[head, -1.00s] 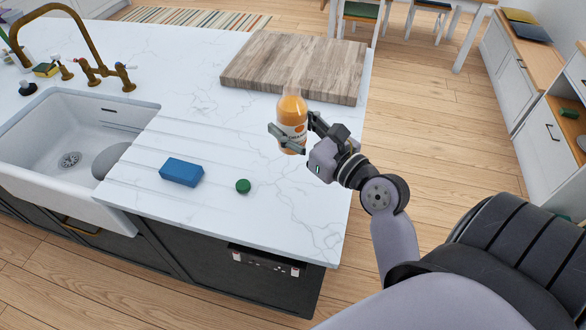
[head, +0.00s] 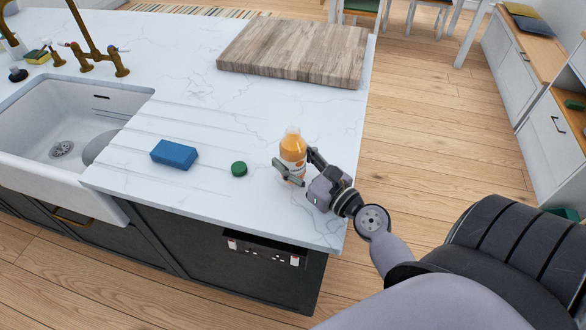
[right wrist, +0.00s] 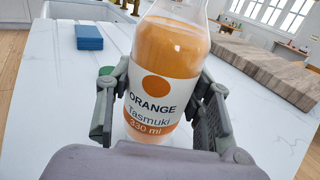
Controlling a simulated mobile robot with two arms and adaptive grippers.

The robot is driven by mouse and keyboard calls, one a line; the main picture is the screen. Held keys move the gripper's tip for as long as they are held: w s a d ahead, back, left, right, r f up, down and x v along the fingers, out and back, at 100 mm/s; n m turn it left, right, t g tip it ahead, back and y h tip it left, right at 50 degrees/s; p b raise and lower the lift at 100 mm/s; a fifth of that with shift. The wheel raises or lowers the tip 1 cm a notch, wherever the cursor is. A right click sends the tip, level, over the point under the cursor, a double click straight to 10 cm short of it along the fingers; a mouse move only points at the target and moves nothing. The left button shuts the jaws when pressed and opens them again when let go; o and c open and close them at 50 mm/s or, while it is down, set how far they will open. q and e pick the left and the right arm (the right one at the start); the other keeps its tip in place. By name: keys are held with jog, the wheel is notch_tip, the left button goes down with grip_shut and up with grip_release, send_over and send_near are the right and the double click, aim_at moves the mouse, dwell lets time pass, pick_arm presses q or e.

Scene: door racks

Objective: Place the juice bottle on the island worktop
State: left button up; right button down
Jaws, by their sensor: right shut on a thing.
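The juice bottle (head: 293,150) is a clear bottle of orange juice with a white label, upright at the right end of the island worktop (head: 250,215). It also shows in the right wrist view (right wrist: 170,65), its label reading "ORANGE". My right gripper (head: 300,170) is shut on the bottle, one finger on each side of its lower part. The bottle's base is partly hidden by the fingers, and I cannot tell whether it touches the marble. My left gripper is not in view.
A blue box-like block (head: 174,154) and a small green round object (head: 239,169) lie left of the bottle. A wooden board (head: 295,50) lies behind it. The white sink (head: 65,125) with brass taps is at left. Bare marble surrounds the bottle.

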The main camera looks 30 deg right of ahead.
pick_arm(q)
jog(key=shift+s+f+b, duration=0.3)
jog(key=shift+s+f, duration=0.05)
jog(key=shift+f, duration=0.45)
pick_arm(e)
jog(key=shift+f, duration=1.05)
jog(key=shift+f, duration=0.15)
jog(key=c, duration=0.8)
grip_release()
jog(key=s+b, duration=0.2)
jog(key=s, duration=0.1)
jog(key=s+d+b, duration=0.1)
jog(key=s+b, duration=0.1)
jog(key=s, duration=0.2)
jog(key=s+b, duration=0.2)
jog(key=s, duration=0.1)
jog(key=shift+s+d+f, duration=0.15)
jog(key=shift+s+d, duration=0.1)
jog(key=shift+s, duration=0.05)
pick_arm(q)
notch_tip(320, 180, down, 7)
jog(key=shift+b, duration=0.45)
pick_arm(e)
jog(key=shift+s+d+r, duration=0.1)
jog(key=shift+s+r, duration=0.2)
jog(key=shift+s, duration=0.4)
